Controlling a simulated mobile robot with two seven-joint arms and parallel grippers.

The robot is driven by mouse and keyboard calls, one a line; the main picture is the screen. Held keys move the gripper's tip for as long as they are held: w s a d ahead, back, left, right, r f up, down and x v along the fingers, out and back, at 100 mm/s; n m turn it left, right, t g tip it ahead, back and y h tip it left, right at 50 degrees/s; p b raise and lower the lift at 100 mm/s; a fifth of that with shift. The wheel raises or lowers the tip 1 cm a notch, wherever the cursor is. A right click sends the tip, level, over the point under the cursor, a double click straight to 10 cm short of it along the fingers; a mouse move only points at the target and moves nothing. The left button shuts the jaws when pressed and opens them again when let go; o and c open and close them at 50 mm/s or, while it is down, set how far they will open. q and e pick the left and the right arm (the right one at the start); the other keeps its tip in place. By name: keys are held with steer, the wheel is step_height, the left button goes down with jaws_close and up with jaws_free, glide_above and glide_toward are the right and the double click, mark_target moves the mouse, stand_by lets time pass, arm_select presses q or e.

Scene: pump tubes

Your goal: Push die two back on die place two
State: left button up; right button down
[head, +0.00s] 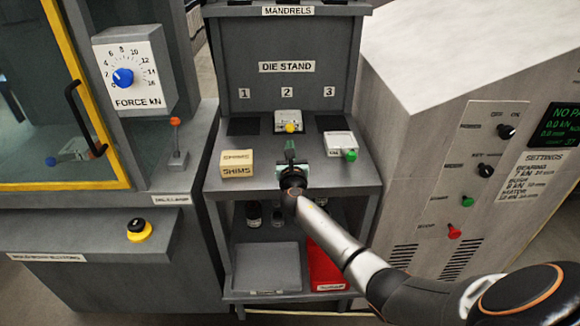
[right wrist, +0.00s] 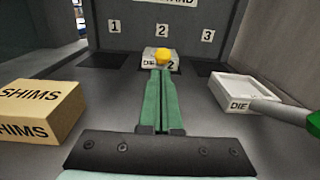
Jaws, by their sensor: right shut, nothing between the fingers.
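Die two (head: 288,117) is a light block with a yellow knob, at the back of the die stand under the number 2. In the right wrist view die two (right wrist: 160,58) stands straight ahead of my fingertips, partly hidden by them. Die place two is the dark patch under it, mostly covered by the die. My right gripper (head: 290,147) is shut and empty, pointing at the die from the front. In the right wrist view its green fingers (right wrist: 161,74) are together; I cannot tell whether they touch the die. My left gripper is not in view.
Another die (head: 340,143) with a green knob sits at the right, in front of dark place 3 (head: 335,122). A yellow shims box (head: 237,163) stands at the left. Place 1 (head: 244,126) is bare. Below are a grey tray (head: 266,267) and a red bin (head: 325,268).

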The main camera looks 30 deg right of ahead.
steer(key=p+v, duration=0.1)
steer(key=v, duration=0.7)
steer(key=shift+d, duration=0.1)
